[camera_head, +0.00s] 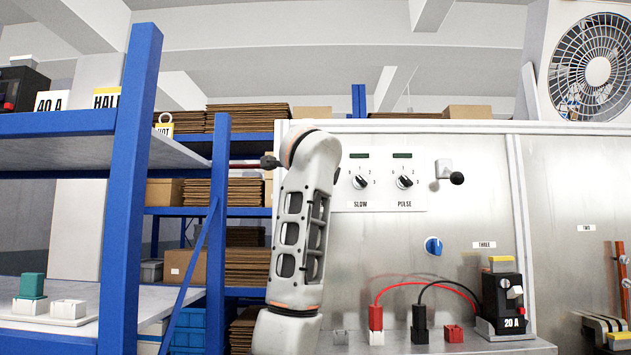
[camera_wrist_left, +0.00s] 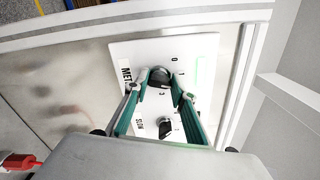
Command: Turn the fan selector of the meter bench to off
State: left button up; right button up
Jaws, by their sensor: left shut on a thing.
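In the left wrist view a white panel (camera_wrist_left: 195,62) on the meter bench carries two dark rotary knobs. My left gripper (camera_wrist_left: 159,85) has its teal fingers on either side of the upper knob (camera_wrist_left: 160,73) and is shut on it. That knob's pointer direction and name label are hidden, so I cannot read its setting. The second knob (camera_wrist_left: 165,127), beside the SLOW label, sits between the fingers nearer the palm. In the head view my left arm (camera_head: 302,220) covers the panel's left part and the gripper. My right gripper is in neither view.
The SLOW knob (camera_head: 360,182) and PULSE knob (camera_head: 404,182) are right of my arm. A blue knob (camera_head: 433,246), red and black plugs with leads, and a 20 A breaker (camera_head: 503,300) are lower. A white fan (camera_head: 597,72) stands on top. A blue rack (camera_head: 135,190) is left.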

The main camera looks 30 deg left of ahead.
pick_arm(q)
jog(key=n+p, duration=0.2)
jog(key=n, duration=1)
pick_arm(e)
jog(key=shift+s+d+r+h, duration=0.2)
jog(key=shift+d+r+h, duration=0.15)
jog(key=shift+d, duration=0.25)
pick_arm(q)
jog(key=shift+n, duration=0.3)
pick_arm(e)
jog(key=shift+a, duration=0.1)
pick_arm(q)
jog(key=o, duration=1.1)
